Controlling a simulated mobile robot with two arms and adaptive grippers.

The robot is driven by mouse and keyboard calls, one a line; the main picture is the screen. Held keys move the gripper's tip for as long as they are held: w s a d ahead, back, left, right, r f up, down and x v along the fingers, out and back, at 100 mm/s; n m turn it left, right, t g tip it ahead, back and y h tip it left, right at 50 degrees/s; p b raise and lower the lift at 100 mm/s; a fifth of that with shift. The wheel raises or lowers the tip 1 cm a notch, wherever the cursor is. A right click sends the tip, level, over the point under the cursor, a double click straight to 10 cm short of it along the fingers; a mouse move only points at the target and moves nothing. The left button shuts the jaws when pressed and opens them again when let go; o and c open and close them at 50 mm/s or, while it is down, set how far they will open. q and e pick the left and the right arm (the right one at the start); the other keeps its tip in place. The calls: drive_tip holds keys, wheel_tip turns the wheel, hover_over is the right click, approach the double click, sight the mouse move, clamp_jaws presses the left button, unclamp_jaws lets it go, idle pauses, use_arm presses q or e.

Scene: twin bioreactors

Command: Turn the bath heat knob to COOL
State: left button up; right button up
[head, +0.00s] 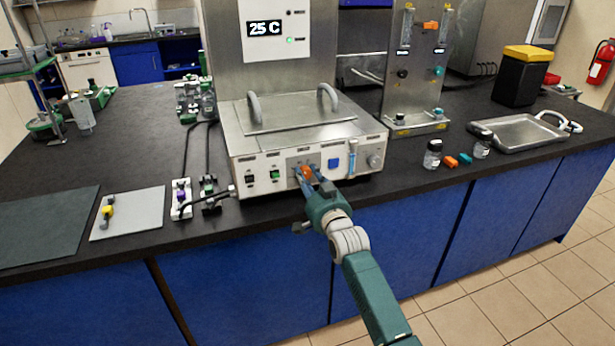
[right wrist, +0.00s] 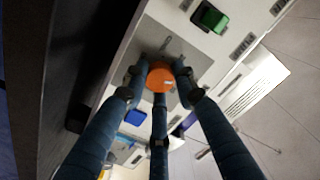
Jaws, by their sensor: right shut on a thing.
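The water bath (head: 290,140) is a steel box with a lid and two grey handles on the dark bench. The orange knob (head: 306,171) sits mid-way along its white front panel, and it shows as a round orange face in the right wrist view (right wrist: 161,77). My right gripper (head: 310,178) reaches in from the front, and its fingers (right wrist: 158,72) are closed around the knob. A small light mark shows on the knob's face. The panel's lettering is too small to read. My left gripper is in neither view.
A green switch (head: 274,174) and a blue button (head: 333,163) flank the knob on the panel. A display (head: 265,29) above reads 25 C. Bottles (head: 432,154) and a metal tray (head: 520,133) stand to the right. A grey mat (head: 140,210) lies to the left.

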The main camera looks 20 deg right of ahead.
drive_tip(key=n+p, duration=0.1)
drive_tip(key=n, duration=0.7)
drive_tip(key=shift+n, duration=0.3)
drive_tip(key=n, duration=0.4)
drive_tip(key=shift+n, duration=0.3)
drive_tip(key=shift+f+n, duration=0.1)
drive_tip(key=shift+n, duration=1.8)
drive_tip(key=o, duration=1.2)
drive_tip(key=shift+c, duration=0.2)
